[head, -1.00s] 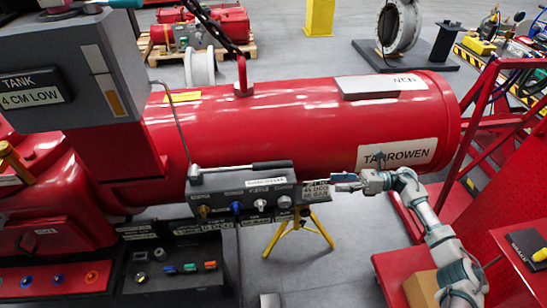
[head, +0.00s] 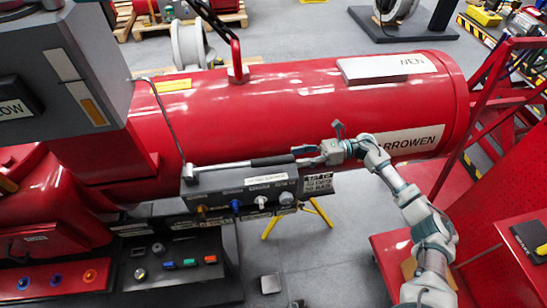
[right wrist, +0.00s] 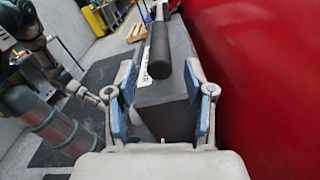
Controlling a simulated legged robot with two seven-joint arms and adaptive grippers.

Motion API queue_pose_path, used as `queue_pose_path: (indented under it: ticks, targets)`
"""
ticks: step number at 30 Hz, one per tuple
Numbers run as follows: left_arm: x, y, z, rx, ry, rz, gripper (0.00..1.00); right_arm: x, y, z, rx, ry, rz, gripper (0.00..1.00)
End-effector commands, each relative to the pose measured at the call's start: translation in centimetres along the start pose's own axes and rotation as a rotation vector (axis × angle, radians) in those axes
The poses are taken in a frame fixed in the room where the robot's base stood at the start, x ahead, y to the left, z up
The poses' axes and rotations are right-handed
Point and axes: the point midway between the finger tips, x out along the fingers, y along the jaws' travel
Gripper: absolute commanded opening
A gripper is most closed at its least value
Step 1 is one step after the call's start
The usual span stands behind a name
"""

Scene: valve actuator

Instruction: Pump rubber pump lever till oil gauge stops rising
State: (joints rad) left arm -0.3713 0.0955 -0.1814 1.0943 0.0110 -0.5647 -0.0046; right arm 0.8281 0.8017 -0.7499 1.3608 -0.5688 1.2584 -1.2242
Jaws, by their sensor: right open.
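The pump lever (head: 235,164) lies nearly level along the top of a dark grey pump box (head: 225,190). Its black rubber grip (head: 272,160) points to the right, and the grip also shows in the right wrist view (right wrist: 165,55). My right gripper (head: 304,156) is open just beyond the grip's end. In the right wrist view its blue-padded fingers (right wrist: 161,66) stand on either side of the line of the grip, with no clear contact. The oil gauge (head: 93,108), a strip with an orange part, is on the grey tank box (head: 55,75) at upper left. My left gripper does not show.
A large red cylinder (head: 290,100) runs behind the pump box and fills the right side of the wrist view. Coloured knobs (head: 236,206) line the box front. A thin hose (head: 168,118) hangs at the left. Red railings (head: 480,120) stand at right.

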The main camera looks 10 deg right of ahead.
Motion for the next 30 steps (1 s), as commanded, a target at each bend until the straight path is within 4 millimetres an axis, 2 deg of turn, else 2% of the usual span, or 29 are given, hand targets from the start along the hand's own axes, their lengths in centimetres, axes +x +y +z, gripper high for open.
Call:
queue_pose_path:
  ticks: [1, 6, 12, 16, 24, 25, 30]
  targets:
    - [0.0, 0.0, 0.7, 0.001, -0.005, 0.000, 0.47, 1.3, 0.2, 0.3, -0.002, -0.001, 0.004, 0.53]
    - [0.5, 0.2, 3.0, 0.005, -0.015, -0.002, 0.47, 4.8, 0.2, 0.2, -0.001, -0.004, 0.003, 0.53]
    - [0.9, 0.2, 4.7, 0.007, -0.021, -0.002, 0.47, 7.6, 0.1, 0.1, -0.001, -0.004, 0.001, 0.53]
    - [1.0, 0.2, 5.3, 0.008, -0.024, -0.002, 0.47, 8.4, 0.0, 0.0, 0.000, -0.003, 0.000, 0.53]
    - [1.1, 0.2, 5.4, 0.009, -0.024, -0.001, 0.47, 8.7, 0.0, 0.0, 0.000, -0.003, -0.001, 0.53]
    - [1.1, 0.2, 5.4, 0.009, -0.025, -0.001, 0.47, 8.7, 0.0, 0.0, 0.000, -0.003, -0.001, 0.51]
    - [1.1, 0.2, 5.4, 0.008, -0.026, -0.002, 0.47, 8.6, 0.0, 0.0, 0.000, -0.003, 0.000, 0.08]
